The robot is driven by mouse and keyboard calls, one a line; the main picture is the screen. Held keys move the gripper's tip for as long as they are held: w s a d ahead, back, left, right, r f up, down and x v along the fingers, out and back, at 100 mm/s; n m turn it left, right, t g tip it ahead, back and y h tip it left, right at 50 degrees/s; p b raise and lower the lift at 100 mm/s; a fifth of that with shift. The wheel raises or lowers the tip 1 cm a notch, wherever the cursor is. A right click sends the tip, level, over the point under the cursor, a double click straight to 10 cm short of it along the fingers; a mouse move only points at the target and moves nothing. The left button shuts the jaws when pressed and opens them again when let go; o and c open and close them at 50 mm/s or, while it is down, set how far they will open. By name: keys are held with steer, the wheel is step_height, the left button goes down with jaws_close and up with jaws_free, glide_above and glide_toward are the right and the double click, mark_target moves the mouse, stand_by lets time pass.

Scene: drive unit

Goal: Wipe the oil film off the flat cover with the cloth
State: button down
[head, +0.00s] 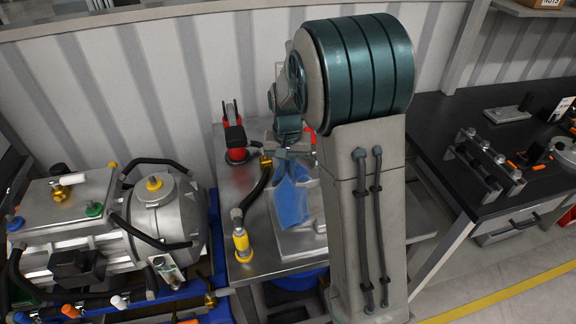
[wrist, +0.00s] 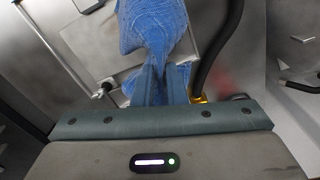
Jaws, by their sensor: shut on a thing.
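My gripper (head: 291,154) is shut on a blue cloth (head: 291,203), which hangs down from the fingers. The flat cover (head: 300,243) is a pale grey metal plate on the steel table; the cloth hangs over it and hides part of it. My arm hides its right side. In the wrist view, my gripper's fingers (wrist: 165,84) pinch the crumpled cloth (wrist: 152,26), and part of the flat cover (wrist: 92,48) shows behind it. I cannot tell whether the cloth touches the cover. I cannot make out the oil film clearly.
A black hose (head: 257,188) with a yellow end (head: 241,244) lies left of the cover on the steel table (head: 232,185). A red-and-black tool (head: 236,146) stands behind. The drive unit (head: 165,215) is at left, a black bench (head: 440,115) at right.

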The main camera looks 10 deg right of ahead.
steer(key=b, duration=0.5)
glide_above(288, 200)
step_height(288, 200, down, 8)
steer(key=shift+r, duration=0.15)
steer(key=c, duration=1.5)
jaws_free()
steer(key=shift+w+r, duration=0.1)
steer(key=shift+r, duration=0.25)
steer(key=o, duration=0.9)
steer(key=shift+f, duration=0.1)
steer(key=shift+f+b, duration=1)
steer(key=shift+f, duration=0.45)
steer(key=c, duration=1.4)
